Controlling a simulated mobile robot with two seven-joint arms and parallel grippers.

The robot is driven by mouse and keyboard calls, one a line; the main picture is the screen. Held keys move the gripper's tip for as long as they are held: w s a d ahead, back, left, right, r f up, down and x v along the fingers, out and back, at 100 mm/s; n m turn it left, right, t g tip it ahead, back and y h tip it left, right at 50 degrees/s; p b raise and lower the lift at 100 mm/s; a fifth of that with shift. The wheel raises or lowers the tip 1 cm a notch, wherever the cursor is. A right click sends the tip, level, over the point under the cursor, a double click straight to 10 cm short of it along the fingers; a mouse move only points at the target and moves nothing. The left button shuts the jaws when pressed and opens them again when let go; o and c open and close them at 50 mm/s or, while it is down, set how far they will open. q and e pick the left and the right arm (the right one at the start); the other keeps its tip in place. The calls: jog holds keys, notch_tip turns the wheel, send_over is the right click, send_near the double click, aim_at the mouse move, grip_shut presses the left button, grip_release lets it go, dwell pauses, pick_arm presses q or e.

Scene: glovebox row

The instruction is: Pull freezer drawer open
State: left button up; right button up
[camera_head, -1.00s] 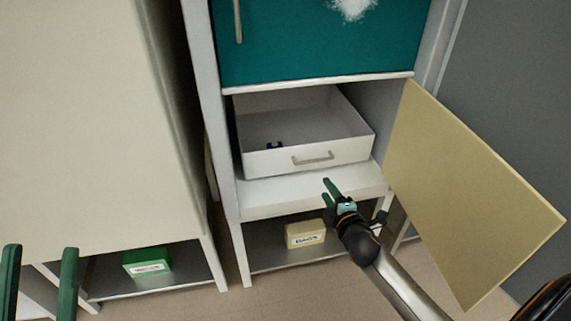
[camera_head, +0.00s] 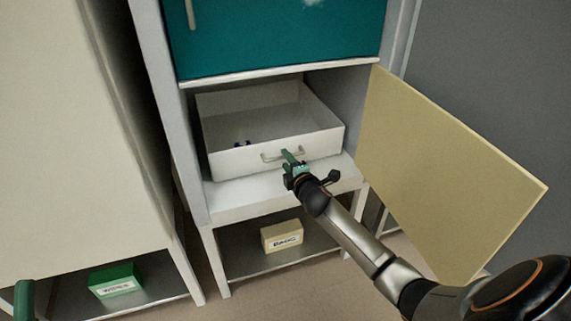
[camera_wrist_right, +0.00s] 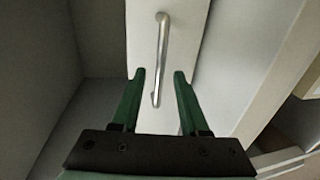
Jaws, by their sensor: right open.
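The white freezer drawer (camera_head: 225,160) sits part-way out of its open bay, with a small blue object (camera_head: 241,144) inside it. A grey bar handle (camera_head: 270,157) is on its front. My right gripper (camera_head: 287,155) is open at the drawer front, close to the handle. In the right wrist view the handle (camera_wrist_right: 161,55) stands between and just beyond the two green fingertips (camera_wrist_right: 158,73). I cannot tell whether they touch it. My left gripper (camera_head: 25,296) shows only as a green finger at the lower left edge.
A beige door (camera_head: 450,170) stands open to the right of the drawer. A teal door (camera_head: 275,35) with a handle is above. A beige box (camera_head: 282,236) sits on the shelf below, and a green box (camera_head: 116,280) on the left shelf. A pale cabinet (camera_head: 60,130) stands left.

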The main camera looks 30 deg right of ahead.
jog(key=shift+x, duration=0.8)
grip_shut()
dwell(1.0)
